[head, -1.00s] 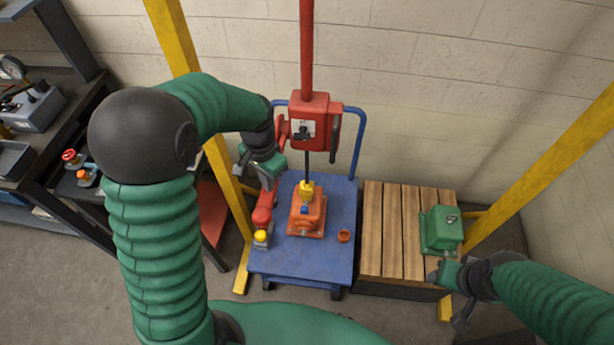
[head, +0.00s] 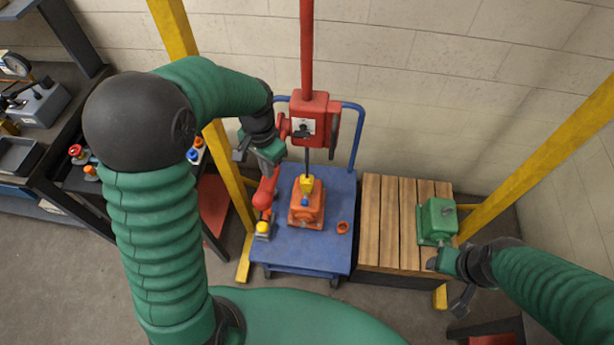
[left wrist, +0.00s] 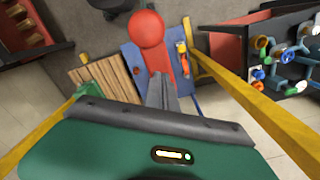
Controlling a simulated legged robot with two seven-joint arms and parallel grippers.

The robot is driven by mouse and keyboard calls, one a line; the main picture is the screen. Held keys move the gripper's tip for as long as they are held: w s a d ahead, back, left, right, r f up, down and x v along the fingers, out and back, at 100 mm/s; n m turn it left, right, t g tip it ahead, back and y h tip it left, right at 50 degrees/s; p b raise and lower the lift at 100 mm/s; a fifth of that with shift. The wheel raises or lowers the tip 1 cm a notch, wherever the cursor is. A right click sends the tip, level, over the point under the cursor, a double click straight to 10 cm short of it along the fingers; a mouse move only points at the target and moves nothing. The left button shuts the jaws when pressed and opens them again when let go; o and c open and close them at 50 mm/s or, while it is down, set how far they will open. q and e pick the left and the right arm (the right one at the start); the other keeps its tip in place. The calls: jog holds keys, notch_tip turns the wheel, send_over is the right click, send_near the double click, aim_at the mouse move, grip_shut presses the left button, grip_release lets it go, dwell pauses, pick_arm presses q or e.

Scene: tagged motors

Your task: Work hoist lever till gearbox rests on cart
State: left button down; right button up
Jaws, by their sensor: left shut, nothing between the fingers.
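The red hoist box (head: 309,118) hangs on a red post in the head view. A red lever with a ball end (head: 262,200) reaches down from its left side; the ball also shows in the left wrist view (left wrist: 145,28). The orange gearbox (head: 305,212) hangs below from a yellow hook block (head: 306,184), over the blue cart (head: 325,255); I cannot tell whether it touches. My left gripper (head: 268,160) is shut and empty beside the lever; its fingers also show in the left wrist view (left wrist: 162,92). My right gripper (head: 452,280) is near the pallet, its jaws unclear.
A wooden pallet (head: 385,220) with a green motor (head: 437,221) stands right of the cart. An orange ring (head: 343,227) and a yellow-capped item (head: 263,230) are at the cart's edges. Yellow posts (head: 228,180) flank the area. A dark bench (head: 60,150) stands left.

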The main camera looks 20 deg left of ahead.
pick_arm(q)
jog(key=shift+f+b, duration=0.55)
jog(key=shift+f, duration=0.6)
jog(key=shift+s+d+f+b, duration=0.1)
jog(key=shift+s+f+b, duration=0.1)
jog(key=shift+f+b, duration=0.55)
jog(key=shift+s+f+b, duration=0.15)
jog(key=shift+f+b, duration=0.35)
jog(key=shift+f, duration=0.5)
jog(key=shift+s+d+f+b, duration=0.1)
jog(key=shift+s+f+b, duration=0.1)
jog(key=shift+f+b, duration=0.55)
jog(key=shift+f, duration=0.25)
notch_tip(320, 180, down, 5)
jog(key=b, duration=0.3)
jog(key=shift+w+f, duration=0.1)
jog(key=shift+f, duration=0.1)
